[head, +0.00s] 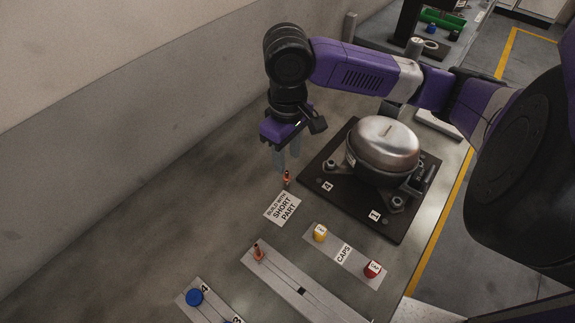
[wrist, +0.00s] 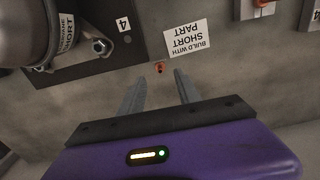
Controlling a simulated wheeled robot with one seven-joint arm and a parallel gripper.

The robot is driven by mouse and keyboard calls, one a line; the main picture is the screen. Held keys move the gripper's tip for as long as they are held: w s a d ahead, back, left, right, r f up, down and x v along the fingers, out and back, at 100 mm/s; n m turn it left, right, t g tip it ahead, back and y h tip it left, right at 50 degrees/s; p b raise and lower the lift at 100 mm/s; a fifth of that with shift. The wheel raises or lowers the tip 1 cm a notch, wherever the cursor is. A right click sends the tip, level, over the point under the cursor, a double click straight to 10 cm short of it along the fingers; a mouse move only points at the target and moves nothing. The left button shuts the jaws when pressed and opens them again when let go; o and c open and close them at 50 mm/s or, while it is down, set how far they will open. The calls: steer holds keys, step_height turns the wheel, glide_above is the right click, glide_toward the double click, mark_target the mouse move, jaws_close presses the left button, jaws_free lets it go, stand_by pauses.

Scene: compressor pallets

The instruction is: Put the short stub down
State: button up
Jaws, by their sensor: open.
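A small copper stub (head: 287,180) stands on the bench beside the white card reading "BUILD WITH SHORT PART" (head: 283,208). It also shows in the wrist view (wrist: 160,67), just beyond the fingertips and between their lines. My gripper (head: 287,162) is open and empty, with its fingers pointing down close to this stub. In the wrist view my gripper (wrist: 160,76) shows a clear gap between the two fingers. A second copper stub (head: 258,251) stands on the pale rail (head: 298,284) nearer the front.
A compressor (head: 385,145) sits on a dark pallet (head: 318,172) right of my gripper. A caps strip (head: 343,253) holds a yellow cap (head: 320,232) and a red cap (head: 372,269). A blue disc (head: 194,297) lies at front left. The bench left of my gripper is clear up to the wall.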

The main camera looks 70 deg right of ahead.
mark_target(287, 172)
step_height(287, 172, up, 6)
steer(key=shift+f, duration=0.1)
steer(key=shift+s, duration=0.15)
stand_by(0.6)
